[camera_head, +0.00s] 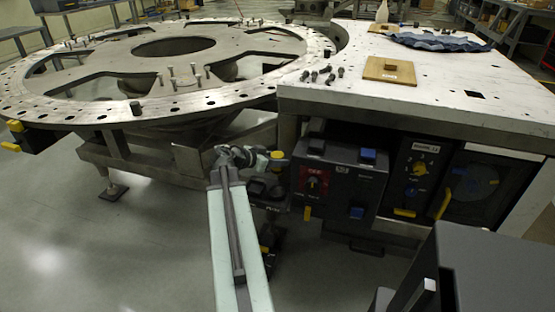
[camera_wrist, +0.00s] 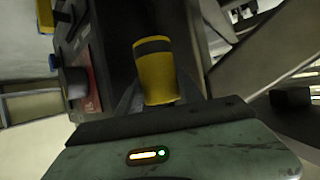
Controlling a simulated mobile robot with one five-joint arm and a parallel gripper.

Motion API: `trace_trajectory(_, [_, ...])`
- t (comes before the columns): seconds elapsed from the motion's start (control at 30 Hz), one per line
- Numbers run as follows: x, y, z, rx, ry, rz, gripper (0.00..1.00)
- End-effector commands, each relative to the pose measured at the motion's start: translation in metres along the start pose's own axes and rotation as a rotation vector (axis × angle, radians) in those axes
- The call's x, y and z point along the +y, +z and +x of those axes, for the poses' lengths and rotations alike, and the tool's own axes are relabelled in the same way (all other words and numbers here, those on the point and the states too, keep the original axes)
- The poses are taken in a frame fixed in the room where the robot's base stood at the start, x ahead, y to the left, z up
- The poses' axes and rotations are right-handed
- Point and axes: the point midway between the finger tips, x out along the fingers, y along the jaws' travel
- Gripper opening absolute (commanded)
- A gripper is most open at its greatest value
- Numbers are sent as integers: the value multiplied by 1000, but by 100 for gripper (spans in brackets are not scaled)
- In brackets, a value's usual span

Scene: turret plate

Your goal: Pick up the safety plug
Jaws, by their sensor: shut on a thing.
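The safety plug, a yellow cylinder with a dark band (camera_wrist: 157,76), stands between my gripper's fingers (camera_wrist: 158,98) in the wrist view. My gripper is shut on it. In the head view my gripper (camera_head: 264,158) is at the end of my pale arm, at the left end of the dark control panel, below the white table's front edge. The plug's yellow top (camera_head: 277,155) shows small there. I cannot tell whether the plug is still seated in the panel or clear of it.
The control panel (camera_head: 340,185) has a red switch plate (camera_head: 316,182), blue buttons and yellow handles. The round turret plate (camera_head: 100,108) with upright pins is at left. The white table (camera_head: 440,95) holds a wooden block (camera_head: 390,70), loose bolts and blue cloth. Open floor lies at lower left.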

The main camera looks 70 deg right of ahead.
Motion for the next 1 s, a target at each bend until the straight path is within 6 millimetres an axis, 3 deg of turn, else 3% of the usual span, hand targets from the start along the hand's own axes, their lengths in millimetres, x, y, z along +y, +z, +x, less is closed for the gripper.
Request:
trace_trajectory(0.03, [0, -24, -11, 0, 0, 0, 0])
trace_trajectory(0.5, [0, -132, -63, 0, 1, 0, 0])
trace_trajectory(0.67, [0, -146, -70, 0, 1, 0, 0])
trace_trajectory(1.0, [-2, -142, -72, 0, -5, -2, 0])
